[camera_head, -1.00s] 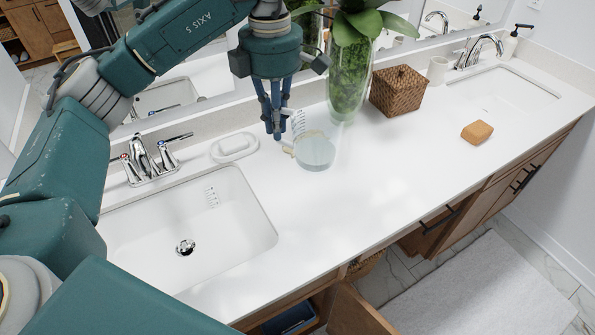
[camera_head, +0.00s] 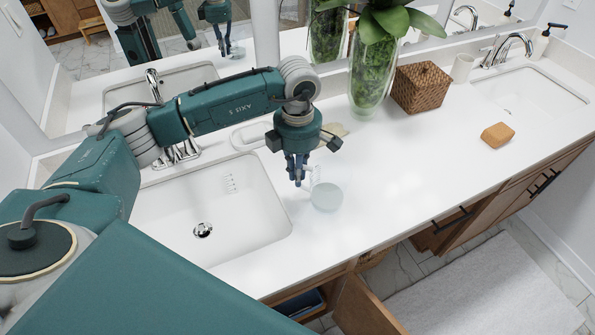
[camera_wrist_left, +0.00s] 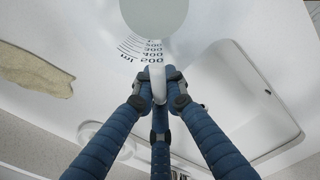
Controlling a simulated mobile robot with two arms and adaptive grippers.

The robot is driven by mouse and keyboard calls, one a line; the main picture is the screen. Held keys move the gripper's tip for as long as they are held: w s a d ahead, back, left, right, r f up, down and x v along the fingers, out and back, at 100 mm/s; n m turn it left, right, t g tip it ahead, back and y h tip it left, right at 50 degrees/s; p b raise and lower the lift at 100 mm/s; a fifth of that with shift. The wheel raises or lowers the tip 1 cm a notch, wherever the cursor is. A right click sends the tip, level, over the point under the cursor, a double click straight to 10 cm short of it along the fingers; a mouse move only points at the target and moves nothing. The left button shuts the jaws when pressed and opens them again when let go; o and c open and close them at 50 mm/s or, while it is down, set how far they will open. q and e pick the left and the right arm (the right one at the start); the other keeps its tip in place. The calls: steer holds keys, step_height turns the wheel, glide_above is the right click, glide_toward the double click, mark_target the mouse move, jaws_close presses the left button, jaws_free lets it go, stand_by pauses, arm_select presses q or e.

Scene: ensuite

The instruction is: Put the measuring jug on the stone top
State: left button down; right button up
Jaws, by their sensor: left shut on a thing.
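The measuring jug (camera_head: 326,197) is clear with a pale round disc and dark scale marks. My left gripper (camera_head: 298,181) is shut on its handle, just right of the near sink. The left wrist view shows the gripper (camera_wrist_left: 157,84) closed around the pale handle (camera_wrist_left: 157,88), with the jug's disc (camera_wrist_left: 155,14) and its ml marks beyond. The stone top (camera_head: 400,170) is the white counter under the jug. I cannot tell whether the jug touches it. My right gripper is not in view.
The near sink (camera_head: 205,205) lies left of the jug. A flat beige thing (camera_head: 335,130) and a plant vase (camera_head: 370,80) are behind it. A woven box (camera_head: 420,88) and an orange-tan block (camera_head: 497,135) stand to the right. The counter between is clear.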

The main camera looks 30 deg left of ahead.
arm_select(q)
steer(key=shift+f, duration=0.25)
steer(key=shift+f, duration=0.2)
steer(key=c, duration=1.8)
jaws_free()
steer(key=shift+r, duration=0.1)
